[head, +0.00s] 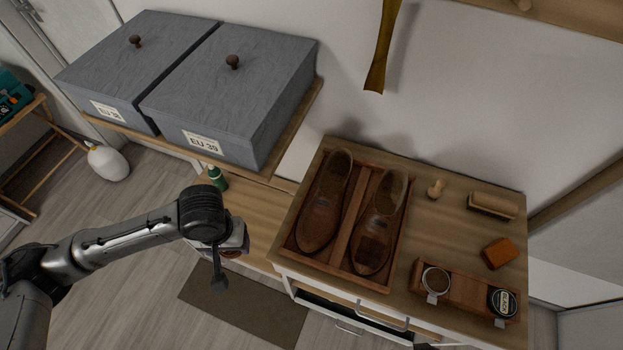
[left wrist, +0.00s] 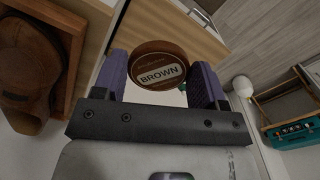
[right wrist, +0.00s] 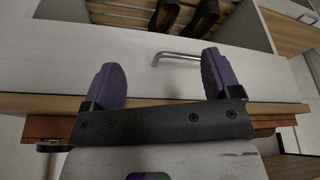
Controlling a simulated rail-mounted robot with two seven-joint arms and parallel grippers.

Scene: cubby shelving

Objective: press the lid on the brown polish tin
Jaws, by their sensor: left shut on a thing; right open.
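My left gripper (left wrist: 162,85) is shut on a round brown lid (left wrist: 160,68) marked BROWN. In the head view the lid (head: 232,254) is held in the air left of the shoe cabinet, partly hidden by the gripper. An open round tin (head: 436,280) with dark brown content and a pale rim sits at the left end of a small wooden tray (head: 466,294). A black labelled tin (head: 502,302) sits at its right end. My right gripper (right wrist: 160,85) is open and empty in front of a drawer front; I cannot see it clearly in the head view.
A wooden box (head: 295,246) with two brown shoes stands left of the tray. A brush (head: 492,205), an orange-brown block (head: 498,253) and a small wooden knob (head: 436,188) lie behind it. Grey shoe boxes and a green bottle (head: 217,178) stand left. A drawer handle (right wrist: 178,56) juts out.

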